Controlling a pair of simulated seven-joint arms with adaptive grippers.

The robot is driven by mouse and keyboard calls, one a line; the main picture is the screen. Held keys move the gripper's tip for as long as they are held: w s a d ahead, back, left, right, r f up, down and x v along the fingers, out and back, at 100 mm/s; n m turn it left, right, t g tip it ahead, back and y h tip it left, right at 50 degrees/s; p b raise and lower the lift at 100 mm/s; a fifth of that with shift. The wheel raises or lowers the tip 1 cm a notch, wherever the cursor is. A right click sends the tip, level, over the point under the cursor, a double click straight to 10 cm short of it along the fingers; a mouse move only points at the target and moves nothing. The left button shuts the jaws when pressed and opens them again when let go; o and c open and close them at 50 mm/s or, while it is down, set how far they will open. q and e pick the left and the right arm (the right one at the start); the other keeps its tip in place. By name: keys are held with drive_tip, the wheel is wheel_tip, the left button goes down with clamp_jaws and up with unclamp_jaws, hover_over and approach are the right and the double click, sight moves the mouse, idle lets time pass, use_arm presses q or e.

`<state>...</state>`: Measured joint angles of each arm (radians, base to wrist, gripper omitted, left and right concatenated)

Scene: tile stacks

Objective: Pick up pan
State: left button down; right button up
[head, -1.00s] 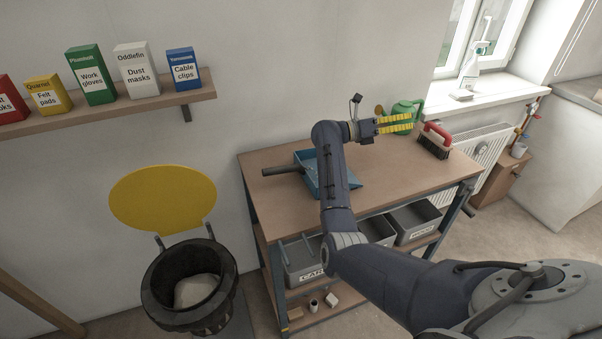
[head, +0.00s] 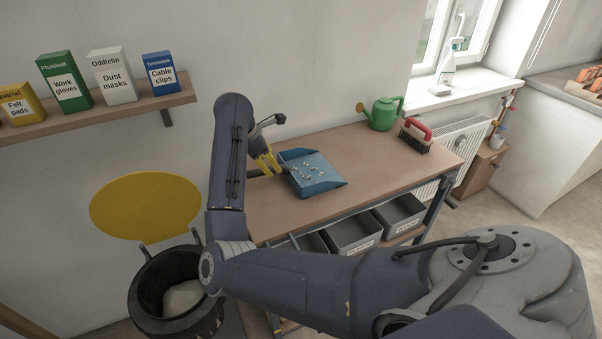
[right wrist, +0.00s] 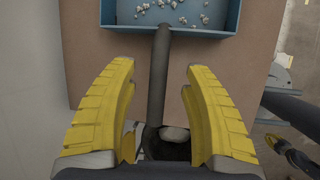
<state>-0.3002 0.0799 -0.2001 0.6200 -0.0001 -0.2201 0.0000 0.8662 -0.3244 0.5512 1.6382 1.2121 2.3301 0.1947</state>
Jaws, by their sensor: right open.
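The pan is a blue dustpan (head: 325,179) with small whitish bits in it and a dark handle pointing left. It lies on the wooden workbench top (head: 370,160). In the right wrist view the pan's blue wall (right wrist: 190,32) is at the top, and its dark handle (right wrist: 159,80) runs down between my fingers. My right gripper (head: 268,163) is at the handle, left of the pan's body. Its yellow fingers (right wrist: 160,90) are open on either side of the handle, with gaps showing. Whether they are level with the handle is unclear.
A green watering can (head: 382,113) and a red-handled brush (head: 415,135) stand at the bench's far right. A black bin (head: 150,300) with a raised yellow lid (head: 145,207) stands left of the bench. Grey boxes (head: 352,232) sit below the top.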

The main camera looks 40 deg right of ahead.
drive_tip(key=shift+x, duration=2.65)
clamp_jaws()
